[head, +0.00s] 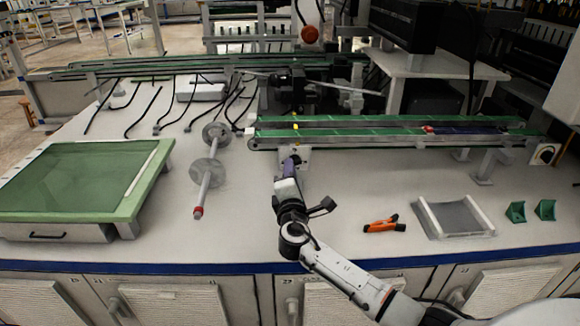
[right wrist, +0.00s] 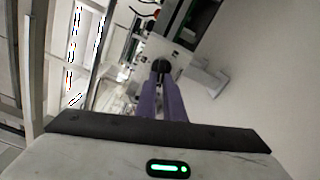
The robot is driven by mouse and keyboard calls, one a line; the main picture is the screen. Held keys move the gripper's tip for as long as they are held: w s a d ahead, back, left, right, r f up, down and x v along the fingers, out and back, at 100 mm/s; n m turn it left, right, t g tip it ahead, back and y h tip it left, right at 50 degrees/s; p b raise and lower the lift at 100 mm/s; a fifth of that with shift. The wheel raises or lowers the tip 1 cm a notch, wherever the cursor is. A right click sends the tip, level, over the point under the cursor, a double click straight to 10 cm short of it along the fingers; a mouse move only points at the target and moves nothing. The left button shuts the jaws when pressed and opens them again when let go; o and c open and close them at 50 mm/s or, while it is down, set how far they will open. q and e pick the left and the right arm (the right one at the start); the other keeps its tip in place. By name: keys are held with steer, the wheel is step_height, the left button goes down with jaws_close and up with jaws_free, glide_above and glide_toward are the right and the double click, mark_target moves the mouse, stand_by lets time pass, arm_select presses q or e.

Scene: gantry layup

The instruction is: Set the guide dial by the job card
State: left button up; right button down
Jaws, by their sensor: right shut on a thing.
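My right gripper (head: 290,163) reaches up to a pale plate (head: 304,155) under the near left end of the green conveyor. In the right wrist view its purple fingers (right wrist: 162,88) are shut on a small round black knob, the guide dial (right wrist: 161,66), on the pale plate (right wrist: 183,60). In the head view the gripper hides the dial. Any marks on the dial are too small to read. I cannot make out a job card in either view. My left gripper is not in view.
The green conveyor (head: 370,133) runs right from above the gripper. A rod with discs (head: 206,172) and a green-topped box (head: 80,180) are at left. Bare table surrounds the arm.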

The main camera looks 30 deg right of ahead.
steer(key=shift+f+n, duration=0.1)
steer(key=shift+n, duration=0.2)
stand_by(0.4)
steer(key=c, duration=1.9)
jaws_free()
steer(key=shift+o, duration=0.2)
steer(key=p+v, duration=0.1)
steer(key=v, duration=0.9)
steer(key=shift+s, duration=0.15)
steer(key=shift+f+p, duration=0.1)
steer(key=shift+p, duration=0.2)
